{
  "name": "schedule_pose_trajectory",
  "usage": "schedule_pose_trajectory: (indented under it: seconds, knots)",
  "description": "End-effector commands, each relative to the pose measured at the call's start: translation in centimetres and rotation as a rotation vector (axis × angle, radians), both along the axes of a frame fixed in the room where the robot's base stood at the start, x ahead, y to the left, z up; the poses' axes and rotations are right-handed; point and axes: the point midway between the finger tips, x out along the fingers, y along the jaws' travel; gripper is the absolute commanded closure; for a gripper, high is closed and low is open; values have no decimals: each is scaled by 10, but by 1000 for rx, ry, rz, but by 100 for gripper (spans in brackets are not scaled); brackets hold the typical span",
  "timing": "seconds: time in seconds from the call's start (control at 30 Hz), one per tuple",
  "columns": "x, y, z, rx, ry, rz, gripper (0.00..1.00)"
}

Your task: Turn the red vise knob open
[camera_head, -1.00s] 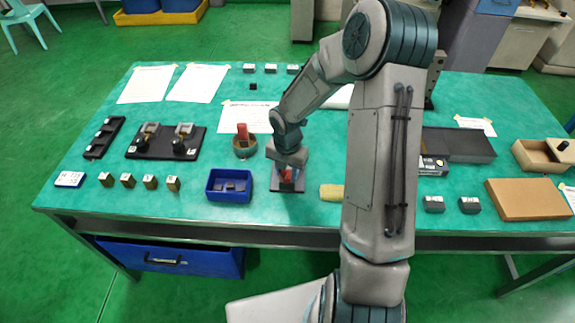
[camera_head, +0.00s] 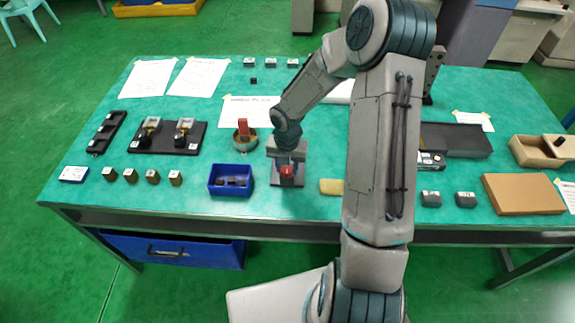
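The red vise knob (camera_head: 287,171) is at the front of a small vise on a dark square base (camera_head: 288,182), near the front middle of the green table. My gripper (camera_head: 287,160) points down right at the vise, just behind and above the knob as seen here. The knob's front shows clear of the gripper. The fingers are small and partly merge with the vise, so I cannot tell whether they touch the knob or how wide they are apart.
A blue bin (camera_head: 231,191) and a round bowl with a red item (camera_head: 245,141) stand left of the vise. A yellowish block (camera_head: 331,187) lies to its right, beside my arm. My arm hides part of the table's right half.

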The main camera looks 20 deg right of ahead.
Motion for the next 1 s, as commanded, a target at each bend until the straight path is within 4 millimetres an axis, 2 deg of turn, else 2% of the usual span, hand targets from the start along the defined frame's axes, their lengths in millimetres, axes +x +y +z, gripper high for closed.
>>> schedule_pose_trajectory:
  seconds: [0.03, 0.07, 0.1, 0.37, 0.47, 0.57, 0.9, 1.0]
  knots:
    - [0, 0, 1, 0, -2, 2, 53]
    - [0, 0, 0, 0, -1, 2, 45]
    - [0, 0, 0, 0, -1, 2, 42]
    - [0, 0, 1, 0, -1, 0, 42]
    - [1, 0, 7, 0, -3, 0, 42]
    - [1, -1, 21, -1, -4, -2, 42]
    - [1, -1, 98, -2, -6, -2, 42]
    - [1, 0, 115, -1, -5, 0, 42]
